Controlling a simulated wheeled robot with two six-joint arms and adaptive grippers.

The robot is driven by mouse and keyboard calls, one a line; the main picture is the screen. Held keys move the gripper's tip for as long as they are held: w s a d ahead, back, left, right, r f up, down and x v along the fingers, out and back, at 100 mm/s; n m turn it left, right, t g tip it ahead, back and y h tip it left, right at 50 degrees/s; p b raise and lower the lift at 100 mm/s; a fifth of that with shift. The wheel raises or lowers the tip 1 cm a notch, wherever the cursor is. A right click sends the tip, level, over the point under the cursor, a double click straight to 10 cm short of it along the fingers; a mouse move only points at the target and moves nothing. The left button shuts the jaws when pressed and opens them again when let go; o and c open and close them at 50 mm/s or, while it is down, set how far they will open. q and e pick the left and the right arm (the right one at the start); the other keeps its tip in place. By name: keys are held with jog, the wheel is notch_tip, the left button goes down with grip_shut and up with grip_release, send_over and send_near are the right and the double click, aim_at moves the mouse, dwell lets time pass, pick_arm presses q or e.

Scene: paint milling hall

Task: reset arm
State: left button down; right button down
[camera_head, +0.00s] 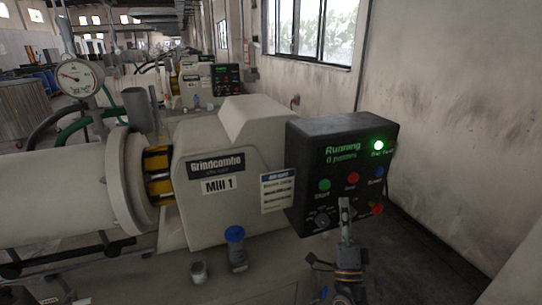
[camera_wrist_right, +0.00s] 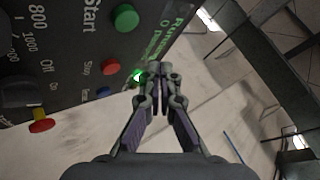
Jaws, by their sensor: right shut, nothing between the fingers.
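My right gripper (camera_head: 345,205) is shut and empty, upright in front of the lower part of the black control box. In the right wrist view its closed fingertips (camera_wrist_right: 157,72) lie close to the green lamp in the picture. The control box (camera_head: 300,150) reads "Running" and "0 ppmms", though the second word is unclear. It has a lit green lamp (camera_head: 378,145), a green Start button (camera_head: 324,185), a red button (camera_head: 352,178), a blue button (camera_head: 376,172) and a red-and-yellow knob (camera_wrist_right: 42,126). I cannot tell whether the fingers touch the box. My left gripper is not in view.
The cream Mill 1 housing (camera_head: 255,140) stands left of the control box. A blue-capped item (camera_head: 235,234) and a small metal cup (camera_head: 198,270) are in front of it. A pressure gauge (camera_head: 78,77) stands at the left. Open floor (camera_head: 425,245) lies right of the box, beside the wall.

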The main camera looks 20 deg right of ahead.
jog(key=w+a+f+n+g+y, duration=0.3)
jog(key=a+f+n+g+y, duration=0.2)
jog(key=a+f+n+y, duration=0.5)
jog(key=s+a+f+n+g+y, duration=0.2)
jog(key=s+a+f+n+g, duration=0.15)
jog(key=f+n+g, duration=0.3)
jog(key=s+d+f+n+g+h, duration=0.25)
jog(key=s+f+g, duration=0.3)
jog(key=s, duration=0.35)
jog(key=s+d+f+n+g+h, duration=0.1)
jog(key=s+d+f+g+h, duration=0.1)
jog(key=s+d+f+g, duration=0.5)
jog(key=s+a+f+t, duration=0.1)
jog(key=s+f+t, duration=0.15)
jog(key=f, duration=1.95)
jog(key=s+d+f+g, duration=0.1)
jog(key=s+f+g, duration=0.1)
jog(key=s+f, duration=1.6)
jog(key=shift+s, duration=1.1)
